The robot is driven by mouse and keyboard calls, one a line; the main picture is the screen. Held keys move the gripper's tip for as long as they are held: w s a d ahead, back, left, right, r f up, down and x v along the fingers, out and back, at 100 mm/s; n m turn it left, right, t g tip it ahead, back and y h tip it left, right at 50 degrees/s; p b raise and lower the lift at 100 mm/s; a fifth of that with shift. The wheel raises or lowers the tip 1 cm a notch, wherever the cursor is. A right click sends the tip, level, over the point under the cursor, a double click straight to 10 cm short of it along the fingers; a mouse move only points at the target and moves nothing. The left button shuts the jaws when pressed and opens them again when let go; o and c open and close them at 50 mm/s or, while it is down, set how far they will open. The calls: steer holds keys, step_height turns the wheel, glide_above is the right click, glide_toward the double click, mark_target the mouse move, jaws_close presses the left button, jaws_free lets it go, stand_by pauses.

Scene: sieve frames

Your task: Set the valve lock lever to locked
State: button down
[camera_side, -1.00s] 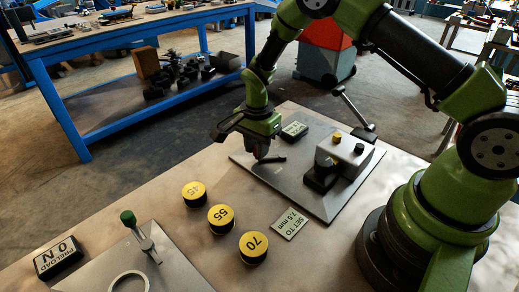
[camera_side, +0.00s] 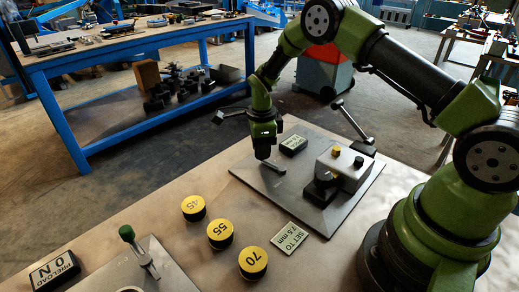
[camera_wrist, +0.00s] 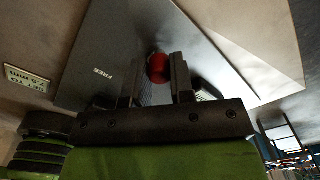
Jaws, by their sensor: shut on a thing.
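My gripper (camera_side: 265,152) reaches down over the left part of the grey plate (camera_side: 250,185) in the side view. In the wrist view a red knob (camera_wrist: 157,68), which looks like the top of the lock lever, sits between the two fingers of my gripper (camera_wrist: 155,82). The gripper is shut on it. The lever's shaft and pivot are hidden there by the fingers. A short dark bar (camera_side: 276,170) shows on the plate just under the gripper. The word FREE (camera_wrist: 103,73) is printed on the plate left of the fingers; no locked mark is visible.
A grey block (camera_side: 341,168) with yellow and black knobs and a raised black lever (camera_side: 352,120) stand right of my gripper. A small display (camera_side: 293,145) is close by. Several yellow-topped pucks (camera_side: 220,234) and a SET TO card (camera_side: 289,239) lie nearer the camera.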

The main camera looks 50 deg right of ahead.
steer(key=shift+d+m, duration=0.2)
steer(key=shift+m, duration=0.1)
steer(key=c, duration=1)
jaws_free()
steer(key=shift+r, duration=0.1)
step_height(320, 180, up, 10)
steer(key=shift+f, duration=0.15)
